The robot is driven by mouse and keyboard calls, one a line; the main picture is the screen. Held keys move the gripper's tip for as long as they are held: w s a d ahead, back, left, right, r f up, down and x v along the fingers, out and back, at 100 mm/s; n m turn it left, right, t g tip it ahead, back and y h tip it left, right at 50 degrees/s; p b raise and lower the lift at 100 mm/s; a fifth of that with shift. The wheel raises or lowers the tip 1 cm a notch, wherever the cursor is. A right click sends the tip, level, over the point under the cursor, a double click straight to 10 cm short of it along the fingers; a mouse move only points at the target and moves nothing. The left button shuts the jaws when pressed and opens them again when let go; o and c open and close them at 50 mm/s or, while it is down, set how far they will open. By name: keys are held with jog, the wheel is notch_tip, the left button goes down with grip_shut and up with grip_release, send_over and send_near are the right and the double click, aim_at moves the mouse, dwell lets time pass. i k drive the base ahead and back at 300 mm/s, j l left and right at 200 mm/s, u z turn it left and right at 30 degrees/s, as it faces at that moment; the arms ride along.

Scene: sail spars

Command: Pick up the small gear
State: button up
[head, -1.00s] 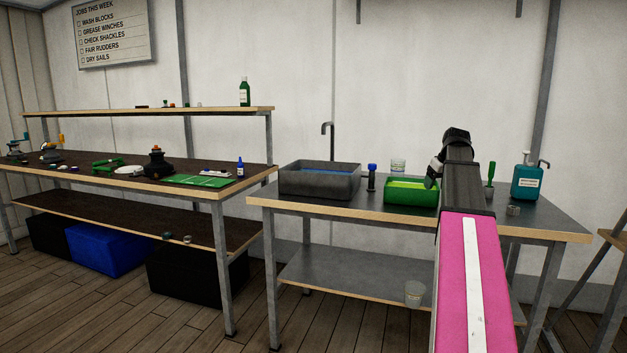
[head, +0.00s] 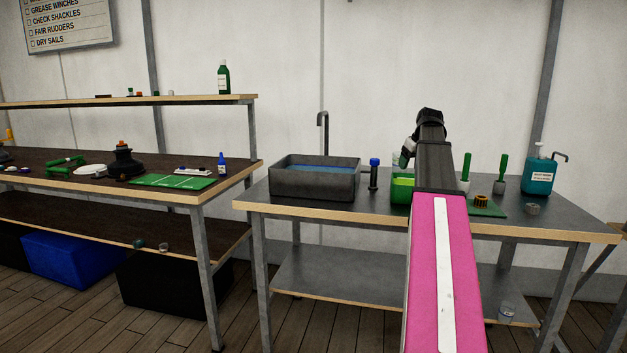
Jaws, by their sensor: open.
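A small brownish-gold toothed gear (head: 481,201) sits on a green mat (head: 496,212) on the metal-topped bench, just right of my arm. A smaller grey ring-like piece (head: 532,209) lies on the bench to its right; I cannot tell whether it is toothed too. My gripper (head: 405,156) is at the far end of my arm, above the green tub and left of the gear, well apart from it. It is open, but its fingers are small and partly hidden by my arm.
A grey basin (head: 315,178) of blue liquid, a blue-topped post (head: 374,174) and a green tub (head: 401,190) stand left of my arm. Green-handled brushes (head: 502,173) and a teal pump bottle (head: 539,175) stand right. A workbench (head: 150,194) with tools is at left.

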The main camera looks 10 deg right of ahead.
aim_at(531, 209)
jog(key=k+l, duration=0.3)
jog(key=k, duration=0.15)
jog(key=k+l, duration=0.3)
jog(key=k, duration=0.15)
